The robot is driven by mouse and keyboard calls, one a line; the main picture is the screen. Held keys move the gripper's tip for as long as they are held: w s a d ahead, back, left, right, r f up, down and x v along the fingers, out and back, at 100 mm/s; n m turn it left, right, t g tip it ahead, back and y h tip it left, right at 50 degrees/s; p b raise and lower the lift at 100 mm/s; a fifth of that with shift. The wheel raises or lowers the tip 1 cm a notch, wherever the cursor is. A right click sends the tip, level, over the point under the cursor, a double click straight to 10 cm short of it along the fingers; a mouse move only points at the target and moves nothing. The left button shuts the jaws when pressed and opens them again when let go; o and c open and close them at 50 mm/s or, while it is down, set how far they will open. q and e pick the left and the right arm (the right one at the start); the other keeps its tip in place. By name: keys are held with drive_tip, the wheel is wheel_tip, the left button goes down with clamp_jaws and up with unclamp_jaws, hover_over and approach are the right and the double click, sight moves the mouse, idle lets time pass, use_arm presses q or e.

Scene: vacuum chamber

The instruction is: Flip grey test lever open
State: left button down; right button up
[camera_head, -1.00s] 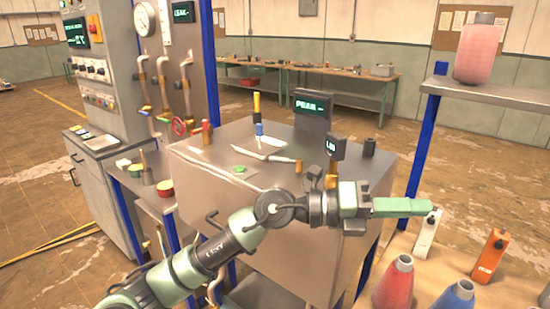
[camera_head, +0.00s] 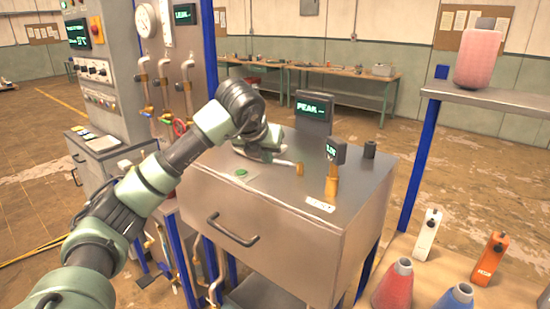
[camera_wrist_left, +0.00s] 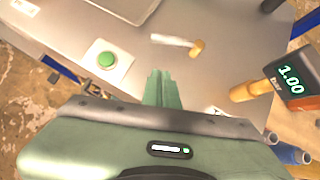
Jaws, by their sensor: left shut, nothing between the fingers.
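A short pale grey lever rod (camera_wrist_left: 170,40) with a brass end (camera_wrist_left: 196,48) lies low over the grey chamber top in the left wrist view. In the head view its brass end (camera_head: 299,169) shows just right of my left gripper (camera_head: 264,145), which hides much of the rest. My left gripper is shut and empty. Its green fingers (camera_wrist_left: 162,76) point at the chamber top, and in the wrist picture they lie just below the rod. I cannot tell whether they touch it. My right gripper is not in view.
A green button (camera_head: 241,173) sits left of the lever on the chamber top (camera_head: 295,190). A small display on a brass post (camera_head: 330,183) stands at the right, and the PEAK display (camera_head: 313,112) behind. Red (camera_head: 394,284) and blue (camera_head: 455,297) cones stand at lower right.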

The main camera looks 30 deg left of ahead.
sight(280, 163)
use_arm(q)
drive_tip(key=p+x, duration=0.2)
drive_tip(key=x, duration=0.3)
drive_tip(key=shift+w+a+f, duration=0.1)
drive_tip(key=shift+w+f, duration=0.1)
drive_tip(key=shift+w, duration=0.05)
drive_tip(key=shift+w+a+p, duration=0.15)
drive_tip(key=shift+w+p, duration=0.2)
drive_tip(key=shift+w, duration=0.2)
drive_tip(key=shift+w+a+p, duration=0.15)
drive_tip(key=shift+w+p, duration=0.2)
drive_tip(key=shift+w, duration=0.2)
drive_tip(key=shift+w+a+f+p, duration=0.15)
drive_tip(key=shift+w+f+p, duration=0.15)
drive_tip(key=shift+w, duration=0.35)
drive_tip(key=shift+a, duration=0.1)
